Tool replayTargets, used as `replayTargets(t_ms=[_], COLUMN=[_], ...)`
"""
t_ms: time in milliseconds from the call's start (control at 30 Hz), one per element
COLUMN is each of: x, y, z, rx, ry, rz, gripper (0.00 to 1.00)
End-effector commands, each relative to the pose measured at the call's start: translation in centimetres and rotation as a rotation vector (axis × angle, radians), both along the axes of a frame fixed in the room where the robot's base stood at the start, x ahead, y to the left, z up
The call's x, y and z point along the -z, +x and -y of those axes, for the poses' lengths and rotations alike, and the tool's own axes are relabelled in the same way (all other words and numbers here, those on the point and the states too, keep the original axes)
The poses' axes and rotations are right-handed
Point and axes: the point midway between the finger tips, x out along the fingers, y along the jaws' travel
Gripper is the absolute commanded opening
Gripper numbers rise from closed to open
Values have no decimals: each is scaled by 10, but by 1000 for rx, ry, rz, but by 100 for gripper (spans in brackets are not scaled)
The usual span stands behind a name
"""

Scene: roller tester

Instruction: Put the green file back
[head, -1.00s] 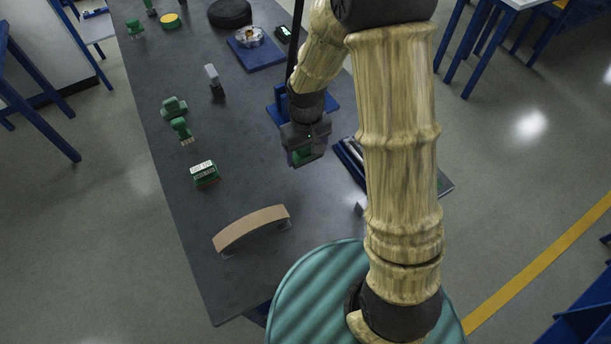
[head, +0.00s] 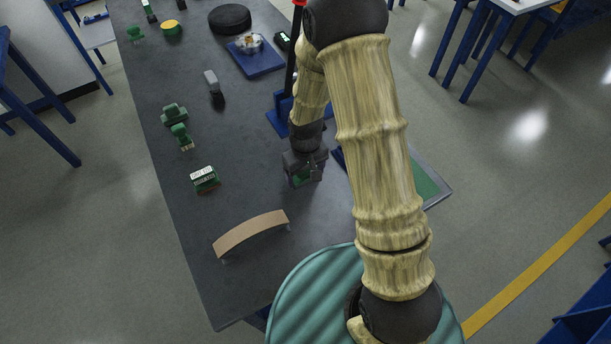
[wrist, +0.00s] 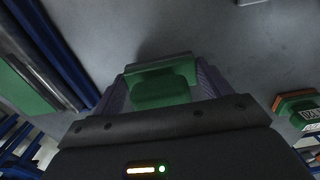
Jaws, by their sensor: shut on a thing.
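My gripper (head: 303,178) is shut on a green block-like thing (wrist: 162,88) over the near right part of the dark table. In the wrist view, this thing sits between the two purple-grey jaws and has a paler green far edge. I take it to be the green file, but its full shape is hidden by the jaws. In the head view only a small patch of its green shows. A shadow lies on the table beyond it in the wrist view; I cannot tell its exact height above the table.
A flat grey-edged tray with a green surface (head: 428,182) lies right of my gripper, partly behind my arm. Blue rails (wrist: 58,55) run beside it. A green block with a white label (head: 204,179) stands left, a tan arch (head: 250,231) nearer. Table between is clear.

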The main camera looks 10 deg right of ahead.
Motion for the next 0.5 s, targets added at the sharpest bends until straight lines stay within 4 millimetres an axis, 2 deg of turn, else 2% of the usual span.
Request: replayTargets(t_ms=[100,200,500], x=[16,22,24], y=[-1,0,0], z=[0,0,0], rx=[-1,-1,0], ry=[-2,0,0], rz=[-4,0,0], gripper=[44,44,44])
